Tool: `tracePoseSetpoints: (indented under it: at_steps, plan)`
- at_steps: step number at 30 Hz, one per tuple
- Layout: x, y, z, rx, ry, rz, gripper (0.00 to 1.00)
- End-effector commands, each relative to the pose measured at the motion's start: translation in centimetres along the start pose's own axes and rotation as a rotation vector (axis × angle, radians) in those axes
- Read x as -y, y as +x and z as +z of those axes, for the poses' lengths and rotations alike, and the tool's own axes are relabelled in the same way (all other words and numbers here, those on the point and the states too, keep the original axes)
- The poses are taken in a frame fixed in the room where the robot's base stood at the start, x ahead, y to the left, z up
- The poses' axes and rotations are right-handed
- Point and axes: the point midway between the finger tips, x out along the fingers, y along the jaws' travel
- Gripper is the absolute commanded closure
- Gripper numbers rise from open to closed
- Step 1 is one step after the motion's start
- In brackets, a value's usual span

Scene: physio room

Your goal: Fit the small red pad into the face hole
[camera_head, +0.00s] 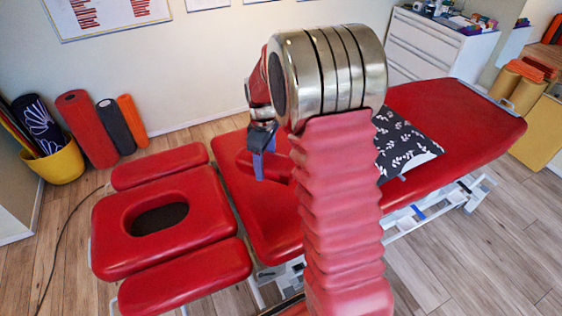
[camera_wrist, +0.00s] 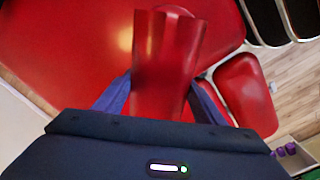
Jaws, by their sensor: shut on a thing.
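The face hole (camera_head: 160,218) is a dark oval opening in the red head section (camera_head: 112,235) of the treatment table, at the left in the head view. My gripper (camera_head: 258,167) is above the main red table top, to the right of the hole and apart from it. In the wrist view its blue fingers (camera_wrist: 155,98) are shut on the small red pad (camera_wrist: 165,60), which stands out between them. In the head view the pad (camera_head: 278,167) is partly hidden by my gripper and hard to tell from the red table top.
Two red side cushions (camera_head: 160,165) (camera_head: 185,277) flank the head section. A black patterned cushion (camera_head: 402,148) lies on the table, right of my arm. A yellow basket (camera_head: 58,163) and several rolls (camera_head: 85,128) stand by the wall. A white drawer unit (camera_head: 430,45) stands behind.

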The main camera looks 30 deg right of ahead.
Motion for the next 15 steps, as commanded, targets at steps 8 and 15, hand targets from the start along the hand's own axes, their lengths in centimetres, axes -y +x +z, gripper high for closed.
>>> tracePoseSetpoints:
  at_steps: [8, 15]
  plan:
    - [3.2, -1.0, -3.9, 0.000, 0.276, 0.000, 0.62]
    - [6.0, -1.8, -6.8, -0.001, 0.520, 0.001, 0.62]
